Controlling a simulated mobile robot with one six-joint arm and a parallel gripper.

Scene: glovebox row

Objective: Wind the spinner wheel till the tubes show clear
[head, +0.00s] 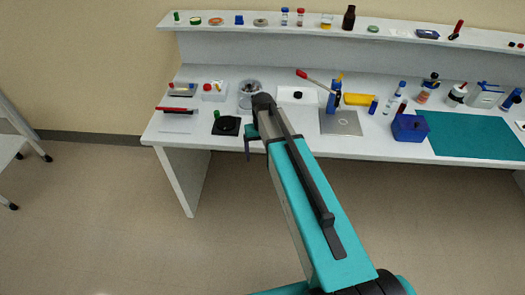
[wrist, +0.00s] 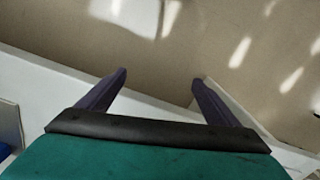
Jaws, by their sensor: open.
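My gripper (wrist: 160,77) is open in the wrist view, with two dark fingers apart and nothing between them. In the head view my arm reaches to the front edge of the white bench, and its end hides part of the bench there. A round grey drum-like object (head: 247,95) stands on the bench just behind my arm's end; I cannot tell whether it is the spinner. A black square pad with a dark disc and a green knob (head: 226,125) lies to the left of my arm's end. No tubes can be made out in a spinner.
The white bench (head: 180,145) has a raised shelf (head: 260,29) with small bottles and jars. A red-handled lever device (head: 333,98), a blue box (head: 409,127) and a teal mat (head: 470,135) stand to the right. The floor in front (head: 110,210) is clear.

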